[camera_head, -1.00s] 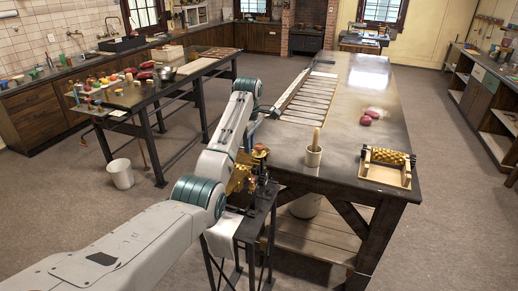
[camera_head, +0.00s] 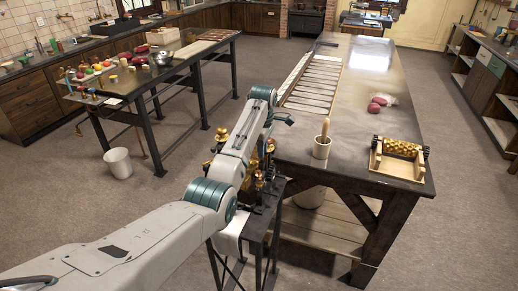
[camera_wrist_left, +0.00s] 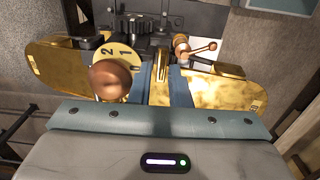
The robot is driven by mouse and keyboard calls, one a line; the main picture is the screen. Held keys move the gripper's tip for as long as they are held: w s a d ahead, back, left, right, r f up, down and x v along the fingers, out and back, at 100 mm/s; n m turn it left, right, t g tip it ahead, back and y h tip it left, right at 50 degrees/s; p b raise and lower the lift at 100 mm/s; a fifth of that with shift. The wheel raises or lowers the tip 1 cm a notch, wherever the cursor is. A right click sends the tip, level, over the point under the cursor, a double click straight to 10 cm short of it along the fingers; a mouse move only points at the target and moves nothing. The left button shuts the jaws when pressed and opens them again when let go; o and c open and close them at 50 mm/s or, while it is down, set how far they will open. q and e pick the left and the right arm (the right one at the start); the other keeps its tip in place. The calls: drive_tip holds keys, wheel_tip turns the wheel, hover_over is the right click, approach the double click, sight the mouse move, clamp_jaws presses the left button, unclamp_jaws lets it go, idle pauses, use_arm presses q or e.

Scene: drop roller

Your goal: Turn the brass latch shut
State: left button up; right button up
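The drop roller, with brass parts (camera_head: 248,186), stands on a dark metal stand beside the table. My left arm reaches over it and hides much of it; its gripper tips cannot be made out in the head view. In the left wrist view my left gripper (camera_wrist_left: 160,78) is close over the machine. An upright brass piece (camera_wrist_left: 161,88) lies between its two blue-grey fingers; whether they press on it is unclear. Broad brass plates (camera_wrist_left: 62,72) spread to both sides. A copper-coloured knob (camera_wrist_left: 110,80) sits by a numbered dial (camera_wrist_left: 118,60). A small ball-ended lever (camera_wrist_left: 196,50) is to the right. Which part is the latch is unclear.
The long table (camera_head: 372,110) right of the stand holds a cup with a wooden handle (camera_head: 322,148), pink lumps (camera_head: 376,106) and a brass roller in a wooden frame (camera_head: 400,160). A white bucket (camera_head: 118,162) stands on open floor at left.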

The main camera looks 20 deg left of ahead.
use_arm(q)
drive_tip(key=shift+s+d+f, duration=0.2)
drive_tip(key=shift+s+d, duration=0.05)
drive_tip(key=shift+s, duration=0.05)
drive_tip(key=shift+w+f, duration=0.2)
drive_tip(key=shift+w, duration=0.05)
drive_tip(key=shift+c, duration=0.6)
clamp_jaws()
drive_tip(key=shift+r, duration=0.1)
